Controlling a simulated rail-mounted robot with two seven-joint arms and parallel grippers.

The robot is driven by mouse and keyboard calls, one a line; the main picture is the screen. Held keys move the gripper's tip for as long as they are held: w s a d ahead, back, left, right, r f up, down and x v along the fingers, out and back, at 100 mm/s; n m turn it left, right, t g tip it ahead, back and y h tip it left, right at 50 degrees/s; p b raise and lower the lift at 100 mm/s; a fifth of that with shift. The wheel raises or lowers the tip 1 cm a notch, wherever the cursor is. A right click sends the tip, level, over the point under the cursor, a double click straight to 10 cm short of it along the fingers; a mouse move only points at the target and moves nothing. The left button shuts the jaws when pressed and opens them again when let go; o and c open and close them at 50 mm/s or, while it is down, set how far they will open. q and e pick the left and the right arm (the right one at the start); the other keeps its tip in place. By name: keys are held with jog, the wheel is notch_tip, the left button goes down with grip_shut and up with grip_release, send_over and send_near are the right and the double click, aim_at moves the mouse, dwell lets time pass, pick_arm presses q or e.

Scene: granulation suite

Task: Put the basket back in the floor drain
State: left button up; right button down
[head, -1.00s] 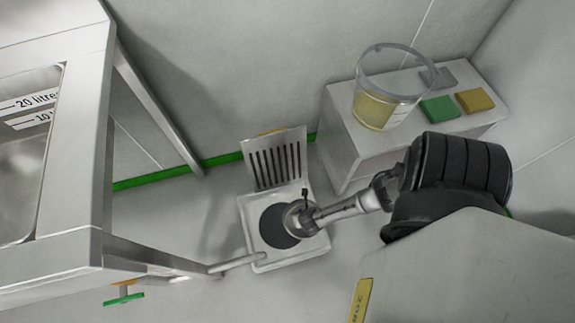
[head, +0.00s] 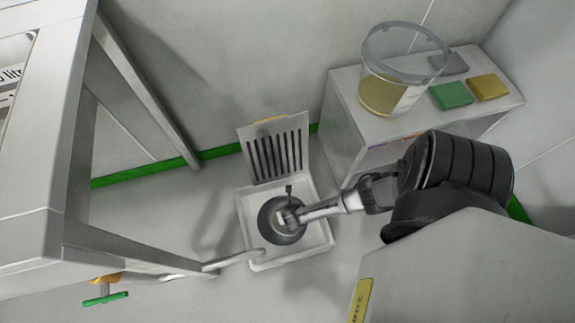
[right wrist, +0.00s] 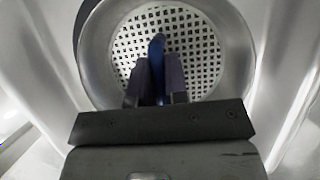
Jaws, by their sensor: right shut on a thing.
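The floor drain (head: 248,228) is a pale square basin with a dark round opening in the middle. My right gripper (right wrist: 155,85) is shut on the blue handle (right wrist: 157,50) of the basket. The basket (right wrist: 190,45) has a perforated metal bottom, with a shiny round wall around it in the right wrist view. In the head view my right gripper (head: 290,217) holds it over the dark opening, roughly centred. My wrist hides much of the basket there, and I cannot tell how deep it sits. My left gripper is not in view.
The slotted grate (head: 277,152) stands tilted up behind the drain. A thin pipe (head: 235,260) from the steel frame (head: 135,250) at left reaches the drain's front edge. A white bench (head: 345,120) at right holds a clear bucket (head: 392,95) and coloured pads (head: 452,95).

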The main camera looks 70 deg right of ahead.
jog(key=shift+f, duration=0.2)
jog(key=shift+f, duration=0.1)
jog(key=c, duration=1.1)
grip_release()
jog(key=shift+r+p, duration=0.35)
jog(key=shift+r, duration=0.05)
jog(key=p+v, duration=0.8)
jog(key=v, duration=0.3)
jog(key=a+r+m+y, duration=0.3)
jog(key=a+r+m, duration=0.6)
jog(key=r+m, duration=0.45)
jog(key=s+r+m, duration=0.1)
jog(key=r+m, duration=0.2)
jog(key=r, duration=0.3)
jog(key=s+d+r+m, duration=0.1)
jog(key=r+m, duration=0.2)
jog(key=r, duration=0.3)
jog(key=s+r+m, duration=0.1)
jog(key=r+m, duration=0.2)
jog(key=r, duration=0.3)
jog(key=shift+d+r+m+t+y, duration=0.25)
jog(key=shift+d+m+t+y, duration=0.05)
jog(key=shift+d+m+y, duration=0.1)
